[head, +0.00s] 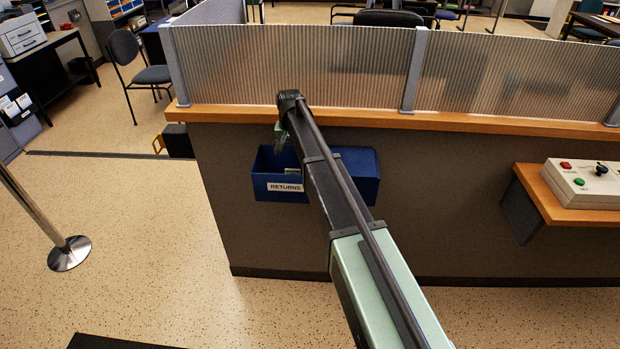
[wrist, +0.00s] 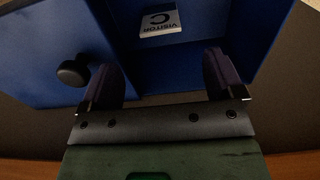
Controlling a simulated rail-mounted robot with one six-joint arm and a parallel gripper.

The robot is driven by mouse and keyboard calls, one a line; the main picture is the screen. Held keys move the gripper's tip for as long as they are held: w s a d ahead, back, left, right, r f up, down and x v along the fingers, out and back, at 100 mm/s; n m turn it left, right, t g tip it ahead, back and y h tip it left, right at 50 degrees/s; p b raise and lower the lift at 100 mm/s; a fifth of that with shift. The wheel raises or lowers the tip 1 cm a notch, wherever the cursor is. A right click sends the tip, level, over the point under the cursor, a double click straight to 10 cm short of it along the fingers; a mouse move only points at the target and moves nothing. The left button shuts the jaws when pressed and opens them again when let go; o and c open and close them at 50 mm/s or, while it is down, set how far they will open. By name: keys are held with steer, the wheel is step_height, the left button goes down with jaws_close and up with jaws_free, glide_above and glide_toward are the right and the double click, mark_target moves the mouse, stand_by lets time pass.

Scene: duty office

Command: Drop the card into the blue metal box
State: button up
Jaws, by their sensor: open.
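The blue metal box (head: 360,188) is fixed to the front of the counter, with a white RETURNS label on its front. In the wrist view its blue walls (wrist: 40,50) fill much of the picture. The card (wrist: 160,21), white with "VISITOR" and a large C, lies inside the box. A small pale patch in the box in the head view is probably the same card. My gripper (head: 280,138) is over the left part of the box, partly hidden by my arm. In the wrist view my gripper (wrist: 162,78) has its fingers apart with nothing between them, clear of the card.
The counter's wooden ledge (head: 460,122) and ribbed screen (head: 300,60) stand just above and behind the box. A control panel (head: 585,185) sits on a shelf at right. A metal post (head: 68,252) stands at left. A dark round knob (wrist: 73,72) shows beside the left finger.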

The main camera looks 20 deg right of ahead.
steer(key=shift+r, duration=0.1)
step_height(320, 180, up, 11)
steer(key=p, duration=1.1)
steer(key=shift+f, duration=0.2)
steer(key=s+f+n+b, duration=0.3)
steer(key=s, duration=3.2)
steer(key=shift+s+f+n+b, duration=0.2)
steer(key=shift+s+n+b, duration=0.1)
steer(key=shift+n, duration=0.1)
